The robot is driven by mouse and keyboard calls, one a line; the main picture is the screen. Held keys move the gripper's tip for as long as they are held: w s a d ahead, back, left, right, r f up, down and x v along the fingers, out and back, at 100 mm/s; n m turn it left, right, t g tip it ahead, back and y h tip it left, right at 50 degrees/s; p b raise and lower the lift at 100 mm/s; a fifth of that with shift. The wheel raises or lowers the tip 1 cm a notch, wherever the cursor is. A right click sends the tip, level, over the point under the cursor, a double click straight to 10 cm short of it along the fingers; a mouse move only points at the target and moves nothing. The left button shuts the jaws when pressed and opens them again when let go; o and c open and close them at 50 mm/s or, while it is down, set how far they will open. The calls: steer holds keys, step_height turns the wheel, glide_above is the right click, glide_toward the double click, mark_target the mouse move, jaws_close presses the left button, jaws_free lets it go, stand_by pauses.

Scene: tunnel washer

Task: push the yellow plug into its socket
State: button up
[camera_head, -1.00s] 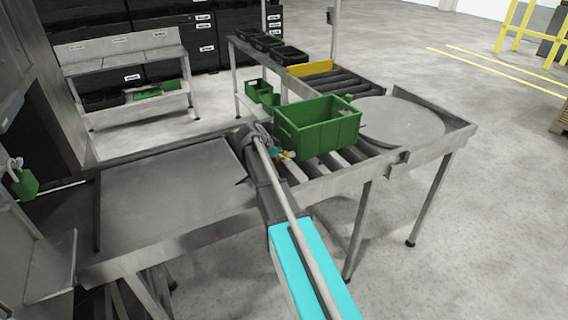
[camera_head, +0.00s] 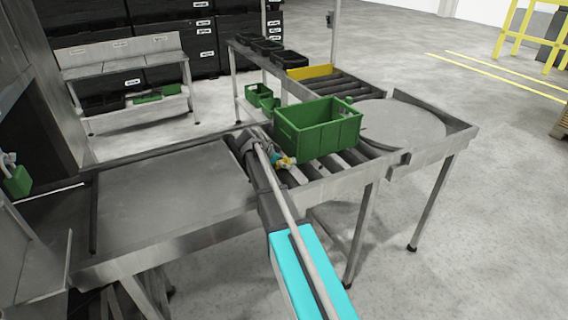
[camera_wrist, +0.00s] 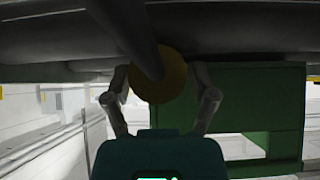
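The round yellow plug (camera_wrist: 174,86) shows in the wrist view between the two fingers of my gripper (camera_wrist: 160,84), which look closed on its sides. A dark rod or cable runs from the top of that view to the plug's face. In the head view, the gripper (camera_head: 284,161) is at the near side of the roller conveyor, just left of and below the green crate. Only small yellow and white bits show there, and my arm hides part of this area. I cannot make out the socket in either view.
A green crate (camera_head: 318,136) stands on the rollers (camera_head: 347,160) close to the gripper, and its side (camera_wrist: 270,105) fills the right of the wrist view. A flat metal table (camera_head: 170,200) lies left, with a round plate (camera_head: 405,124) right. Open floor is at the right.

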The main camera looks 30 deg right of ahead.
steer(key=shift+o, duration=0.2)
stand_by(0.4)
steer(key=p+v, duration=0.9)
steer(key=v, duration=0.4)
steer(key=shift+w+a+r+p, duration=0.2)
steer(key=shift+a+r+p, duration=0.1)
steer(key=shift+p, duration=0.1)
stand_by(0.4)
steer(key=s+a+f+n+y, duration=0.1)
steer(key=s+a+n+y, duration=0.2)
steer(key=s+n, duration=0.3)
steer(key=s+a+f+n+y, duration=0.2)
steer(key=s+a+n, duration=0.3)
steer(key=s, duration=0.6)
steer(key=s+a+f+n+y, duration=0.2)
steer(key=s+a+n+y, duration=0.2)
steer(key=s, duration=0.5)
steer(key=a+n, duration=0.1)
steer(key=n, duration=0.1)
steer(key=shift+a+f+n, duration=0.25)
steer(key=shift+a+n, duration=0.05)
